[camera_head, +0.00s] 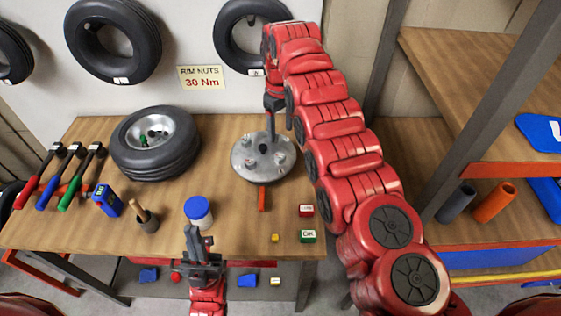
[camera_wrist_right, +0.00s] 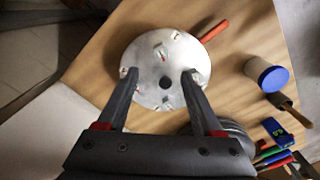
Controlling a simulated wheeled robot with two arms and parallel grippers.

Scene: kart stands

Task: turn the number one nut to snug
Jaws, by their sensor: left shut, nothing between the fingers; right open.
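A round silver hub plate (camera_head: 250,165) with a dark centre hole and several small nuts around its face lies on the workbench. It also fills the middle of the right wrist view (camera_wrist_right: 148,58). The numbers on the nuts are too small to read, so I cannot tell which is number one. My right gripper (camera_head: 271,135) points down at the back of the plate. In the wrist view its open fingers (camera_wrist_right: 160,71) reach across the plate; nothing is visibly held between them. My left gripper (camera_head: 196,232) is shut and empty near the bench's front edge.
An orange handle (camera_head: 262,198) sticks out from the plate's front. A tyre on a rim (camera_head: 155,165), coloured torque wrenches (camera_head: 78,180), a blue-lidded jar (camera_head: 198,210) and small cubes (camera_head: 308,237) stand around. A sign (camera_head: 201,78) reads "RIM NUTS 30 Nm".

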